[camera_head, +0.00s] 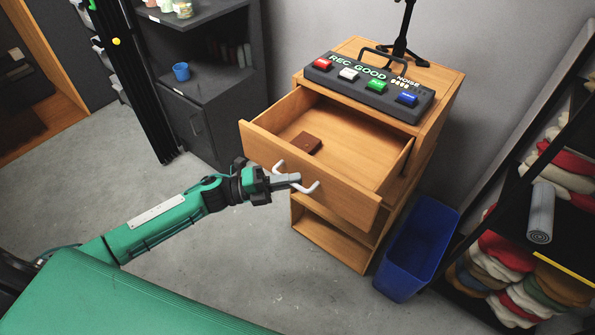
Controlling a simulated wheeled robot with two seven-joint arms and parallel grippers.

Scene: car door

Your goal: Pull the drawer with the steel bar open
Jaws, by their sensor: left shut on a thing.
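The wooden drawer (325,190) stands pulled out from the top of a wooden cabinet (452,90). Its inside shows, with a small brown block (307,143) lying in it. A pale steel bar handle (312,187) is fixed to the drawer's front. My left gripper (297,178) reaches in from the left and is shut on the bar, near its middle. The fingertips partly hide the bar. My right gripper is not in view.
A button box (368,84) and a black stand (399,48) sit on the cabinet. A blue bin (418,248) stands to its right, beside a rack of folded cloths (508,252). A dark shelf (200,100) stands behind left. Floor in front of the drawer is clear.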

